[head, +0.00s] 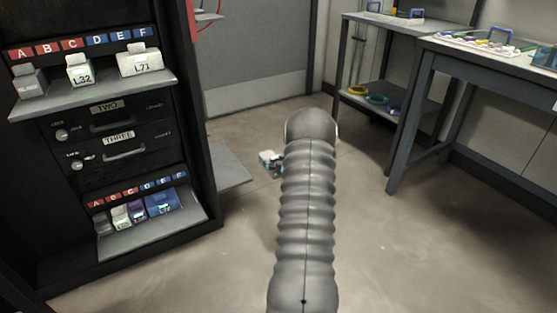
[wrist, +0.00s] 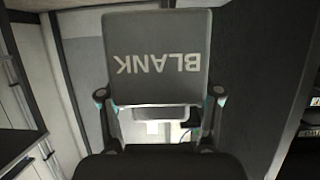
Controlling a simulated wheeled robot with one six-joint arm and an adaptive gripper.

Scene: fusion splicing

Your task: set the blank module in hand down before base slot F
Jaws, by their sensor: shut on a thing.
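The blank module (wrist: 160,30) is a dark grey block with BLANK in pale letters, upside down in the wrist view. My gripper (wrist: 160,98) is shut on it, one finger at each side. In the head view a small pale and teal part of my gripper (head: 271,162) shows beside my arm, which hides the rest; I cannot make out the module there. The lower base shelf (head: 150,238) at the left has a label row A to F. Its F label (head: 180,175) is at the right end. A large blue module (head: 162,203) stands under the right-hand labels.
Several smaller modules, one purple (head: 137,211), stand left of the blue one. The upper shelf (head: 105,96) holds a grey module (head: 30,84), L32 (head: 80,72) and L71 (head: 140,62). A workbench (head: 425,85) stands at the right. The floor between is clear.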

